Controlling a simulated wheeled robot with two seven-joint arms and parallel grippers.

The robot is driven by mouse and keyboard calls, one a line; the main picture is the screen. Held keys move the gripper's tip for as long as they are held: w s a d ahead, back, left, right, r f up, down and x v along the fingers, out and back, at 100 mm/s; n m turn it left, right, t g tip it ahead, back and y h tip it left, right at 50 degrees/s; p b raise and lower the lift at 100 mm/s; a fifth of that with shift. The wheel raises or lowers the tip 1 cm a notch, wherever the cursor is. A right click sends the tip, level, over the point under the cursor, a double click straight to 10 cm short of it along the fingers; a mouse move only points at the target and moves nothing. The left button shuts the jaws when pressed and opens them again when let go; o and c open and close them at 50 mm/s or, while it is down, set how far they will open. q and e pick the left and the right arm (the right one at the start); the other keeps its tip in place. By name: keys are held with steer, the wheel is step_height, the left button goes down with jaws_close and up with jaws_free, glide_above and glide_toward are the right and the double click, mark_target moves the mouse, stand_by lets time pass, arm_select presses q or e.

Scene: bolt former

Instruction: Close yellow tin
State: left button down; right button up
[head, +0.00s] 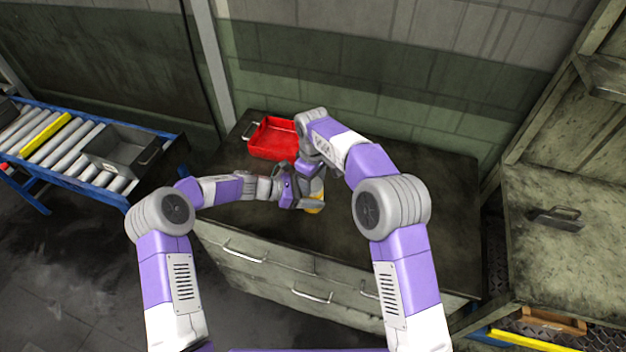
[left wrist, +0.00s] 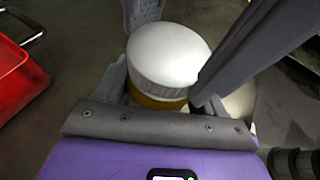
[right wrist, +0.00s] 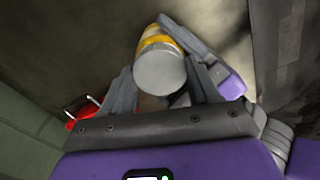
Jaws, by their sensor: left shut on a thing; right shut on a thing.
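The yellow tin (head: 315,208) is at the front middle of the dark worktop, mostly hidden by my grippers. In the left wrist view its yellow band (left wrist: 160,102) shows under a whitish round lid (left wrist: 168,58). My left gripper (left wrist: 160,95) is shut on the tin's body, a finger on each side. In the right wrist view the tin (right wrist: 157,40) lies between the fingers with the grey-white lid (right wrist: 160,73) facing the camera. My right gripper (right wrist: 163,88) is shut on the lid from above. The lid sits on the tin; whether it is fully seated cannot be told.
A red tray (head: 272,138) stands at the back left of the worktop (head: 400,190). The worktop's right side is clear. A roller conveyor (head: 75,145) with a grey bin (head: 122,150) is at the left, and a wooden cabinet (head: 560,230) is at the right.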

steer(key=shift+m, duration=1.2)
steer(key=o, duration=1.1)
steer(key=shift+o, duration=0.3)
steer(key=shift+s+a, duration=0.1)
steer(key=shift+a, duration=0.1)
step_height(320, 180, up, 4)
steer(key=shift+r, duration=0.35)
